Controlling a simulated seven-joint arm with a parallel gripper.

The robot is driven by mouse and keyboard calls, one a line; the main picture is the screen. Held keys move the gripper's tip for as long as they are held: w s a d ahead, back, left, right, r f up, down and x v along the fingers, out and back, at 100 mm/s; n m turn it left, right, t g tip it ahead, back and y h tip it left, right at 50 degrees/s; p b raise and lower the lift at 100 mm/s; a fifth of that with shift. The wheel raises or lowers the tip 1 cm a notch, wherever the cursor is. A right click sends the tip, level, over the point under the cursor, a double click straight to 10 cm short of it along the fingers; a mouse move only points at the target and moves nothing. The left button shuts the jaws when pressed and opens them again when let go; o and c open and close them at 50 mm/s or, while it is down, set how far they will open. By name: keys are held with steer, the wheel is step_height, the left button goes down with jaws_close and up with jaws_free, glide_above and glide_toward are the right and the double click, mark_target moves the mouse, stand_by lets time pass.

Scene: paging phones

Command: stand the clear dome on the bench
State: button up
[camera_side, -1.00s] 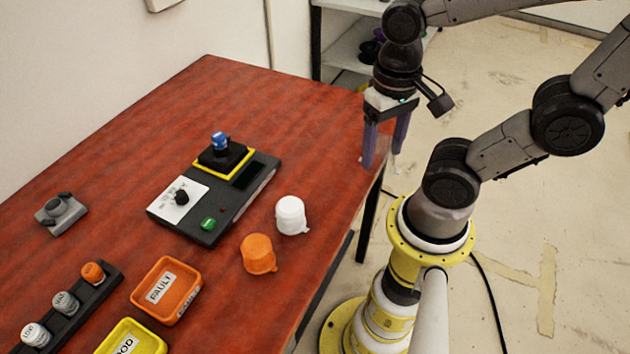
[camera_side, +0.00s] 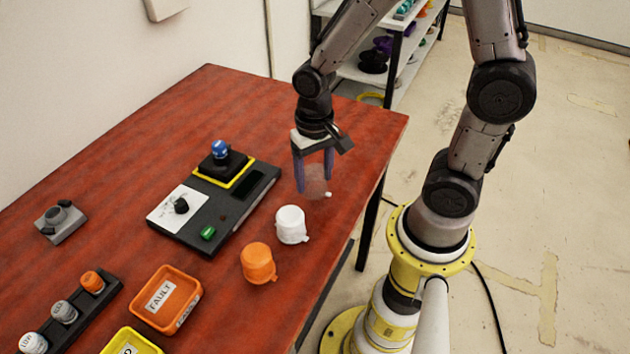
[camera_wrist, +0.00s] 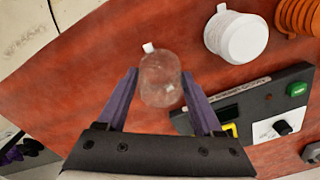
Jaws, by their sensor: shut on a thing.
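The clear dome (camera_side: 317,184) is between the fingers of my gripper (camera_side: 313,184) in the side view, over the right part of the red bench (camera_side: 352,128). It looks upright, with its small white tab low on the right. In the wrist view the clear dome (camera_wrist: 160,80) sits between the two purple fingers of my gripper (camera_wrist: 160,72), which are shut on it. I cannot tell whether its rim touches the bench or hangs a little above it.
A white dome (camera_side: 291,225) and an orange dome (camera_side: 258,262) stand close by, towards the front. Orange (camera_side: 168,298) and yellow (camera_side: 130,344) trays lie front left. The bench's back is clear.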

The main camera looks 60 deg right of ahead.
mark_target(315, 170)
steer(key=shift+f, duration=1.1)
steer(key=shift+f, duration=0.2)
steer(key=o, duration=1)
steer(key=shift+o, duration=0.2)
steer(key=shift+r, duration=0.1)
step_height(315, 170, up, 12)
steer(key=shift+r, duration=0.1)
steer(key=s+r+n+t, duration=0.5)
steer(key=s+r+n, duration=0.1)
steer(key=s, duration=0.3)
steer(key=shift+r+t, duration=0.3)
steer(key=shift+r, duration=0.3)
